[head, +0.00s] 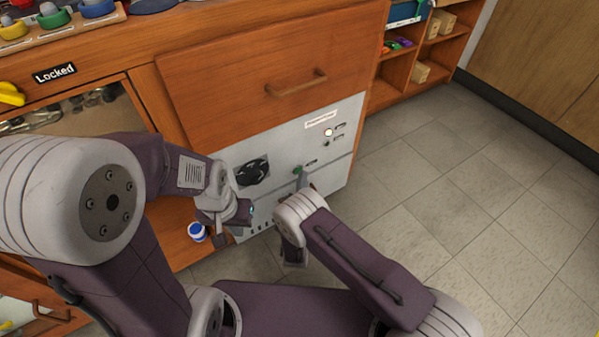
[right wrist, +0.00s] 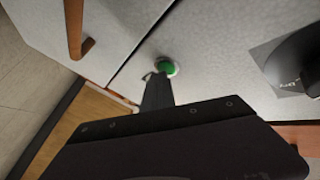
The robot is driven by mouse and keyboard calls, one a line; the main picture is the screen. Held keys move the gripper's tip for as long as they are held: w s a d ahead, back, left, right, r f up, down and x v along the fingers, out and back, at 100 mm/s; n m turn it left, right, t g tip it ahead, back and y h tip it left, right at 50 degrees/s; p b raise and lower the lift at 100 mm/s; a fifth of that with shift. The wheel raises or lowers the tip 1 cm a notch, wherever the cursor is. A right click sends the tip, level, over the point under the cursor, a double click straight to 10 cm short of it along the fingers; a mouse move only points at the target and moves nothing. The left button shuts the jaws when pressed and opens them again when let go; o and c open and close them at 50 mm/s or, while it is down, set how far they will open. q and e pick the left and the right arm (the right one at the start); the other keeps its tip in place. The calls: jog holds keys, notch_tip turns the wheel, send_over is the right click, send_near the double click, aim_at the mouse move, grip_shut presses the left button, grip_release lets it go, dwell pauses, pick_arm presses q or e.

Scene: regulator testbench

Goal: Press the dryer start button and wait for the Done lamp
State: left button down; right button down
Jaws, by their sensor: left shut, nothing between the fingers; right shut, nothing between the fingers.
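The dryer's grey front panel (head: 275,150) sits below a wooden drawer. Its green button (head: 297,170) also shows in the right wrist view (right wrist: 166,67). My right gripper (head: 302,178) is shut and empty, its narrow tip (right wrist: 157,80) right at the button's edge; I cannot tell whether it touches or presses. A small lamp (head: 328,132) near the panel's top right looks bright white, with a smaller dark indicator (head: 326,143) below it. Their labels are too small to read. My left gripper (head: 238,213) is shut and empty, in front of the panel's lower left.
The wooden drawer handle (head: 297,83) sticks out above. A blue and white round container (head: 198,232) is by my left gripper. Open shelves (head: 415,60) stand at the back right. The tiled floor (head: 450,200) to the right is clear.

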jog(key=shift+s+d, duration=0.1)
dwell(0.3)
jog(key=shift+s+d+p, duration=0.45)
jog(key=shift+s+p, duration=0.1)
jog(key=shift+s, duration=0.05)
jog(key=shift+s, duration=0.1)
jog(key=shift+s+d+p, duration=0.65)
jog(key=shift+s+d, duration=0.1)
jog(key=shift+s, duration=0.25)
jog(key=shift+s+d+p, duration=0.6)
jog(key=shift+s+d, duration=0.1)
jog(key=shift+s, duration=0.25)
